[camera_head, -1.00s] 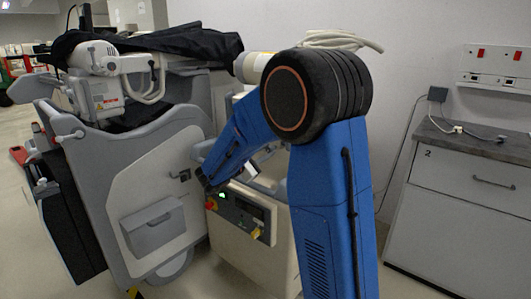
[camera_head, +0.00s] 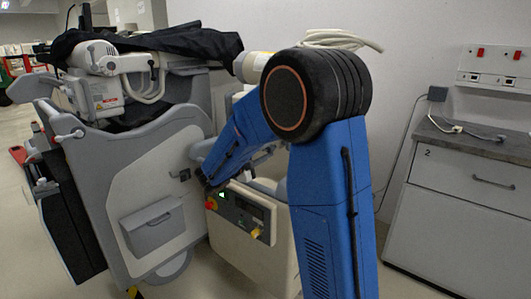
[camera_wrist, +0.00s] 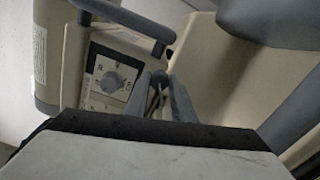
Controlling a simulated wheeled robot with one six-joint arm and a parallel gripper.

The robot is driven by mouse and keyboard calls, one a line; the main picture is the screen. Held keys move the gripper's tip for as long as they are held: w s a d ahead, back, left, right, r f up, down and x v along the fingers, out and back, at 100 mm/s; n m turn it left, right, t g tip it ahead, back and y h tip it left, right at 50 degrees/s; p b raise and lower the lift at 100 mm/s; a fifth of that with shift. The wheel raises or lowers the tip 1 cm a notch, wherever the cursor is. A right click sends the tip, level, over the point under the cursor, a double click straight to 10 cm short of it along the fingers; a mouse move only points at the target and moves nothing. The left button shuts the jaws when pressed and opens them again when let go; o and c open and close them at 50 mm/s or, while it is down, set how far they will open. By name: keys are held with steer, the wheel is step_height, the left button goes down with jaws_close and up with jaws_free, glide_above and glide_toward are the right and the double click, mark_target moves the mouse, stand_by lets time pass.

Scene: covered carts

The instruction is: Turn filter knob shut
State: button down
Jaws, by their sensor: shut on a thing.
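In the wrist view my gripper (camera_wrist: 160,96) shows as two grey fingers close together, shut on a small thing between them. That thing is mostly hidden, and I take it to be the filter knob. A grey dial (camera_wrist: 113,79) with printed marks sits on a pale panel just left of the fingers, apart from them. In the head view my blue arm reaches down to the beige unit (camera_head: 243,259), and the fingertips are hidden behind the arm and the unit.
The beige unit's front panel carries a red stop button (camera_head: 211,203) and a yellow knob (camera_head: 256,232). A large grey cart (camera_head: 92,171) with a black cover (camera_head: 185,43) stands close on the left. A drawer cabinet (camera_head: 470,215) stands at the right against the wall.

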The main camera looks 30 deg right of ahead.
stand_by(0.4)
steer(key=c, duration=1.5)
jaws_free()
steer(key=shift+s, duration=0.1)
steer(key=v, duration=1.7)
steer(key=shift+a, duration=0.2)
